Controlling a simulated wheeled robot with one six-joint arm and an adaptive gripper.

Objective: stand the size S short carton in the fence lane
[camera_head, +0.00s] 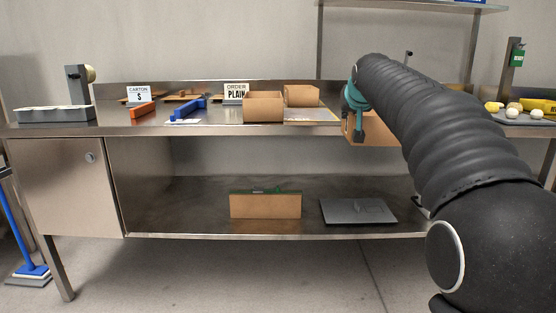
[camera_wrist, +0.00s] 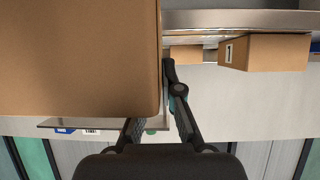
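A brown open carton (camera_head: 351,130) hangs at the front edge of the bench, right of its middle. My gripper (camera_head: 361,134) is at this carton; in the wrist view the carton (camera_wrist: 75,55) fills the left side. One finger lies along its right wall and the other is hidden behind it, so the gripper looks shut on the wall. No size mark shows on this carton. An orange bar (camera_head: 143,111) and a blue fence piece (camera_head: 188,109) lie on the left of the bench, near a "CARTON S" sign (camera_head: 139,94). Which gap is the lane is unclear.
Two open cartons, one in front (camera_head: 263,107) and one behind (camera_head: 301,95), stand mid-bench beside an "ORDER PLAIN" sign (camera_head: 236,93). A grey machine (camera_head: 53,114) stands at the far left. Dough balls (camera_head: 513,111) lie at the right. A brown box (camera_head: 265,206) sits on the lower shelf.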

